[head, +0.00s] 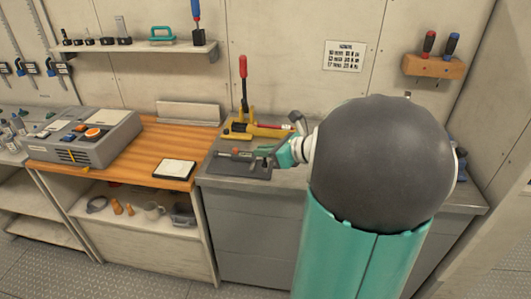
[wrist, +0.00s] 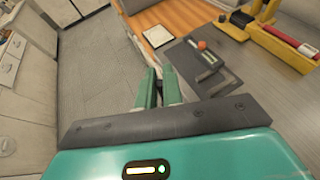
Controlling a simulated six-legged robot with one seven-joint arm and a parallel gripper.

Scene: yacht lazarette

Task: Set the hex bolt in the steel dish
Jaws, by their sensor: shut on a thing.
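My gripper (head: 272,158) is over the front of the grey bench, by the dark flat plate (head: 227,168). In the wrist view its two green fingers (wrist: 159,78) are close together with a narrow gap. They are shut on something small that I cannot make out. I cannot pick out the hex bolt as a separate thing in either view. I cannot make out a steel dish either; my large round arm joint hides part of the bench on the right.
A tool with an orange knob (wrist: 202,45) lies on the dark plate. Behind stands a yellow press with a red-handled lever (head: 243,75). To the left are a wooden top (head: 142,160), a white tablet (head: 175,168) and a grey machine (head: 85,135). A shelf (head: 140,48) hangs above.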

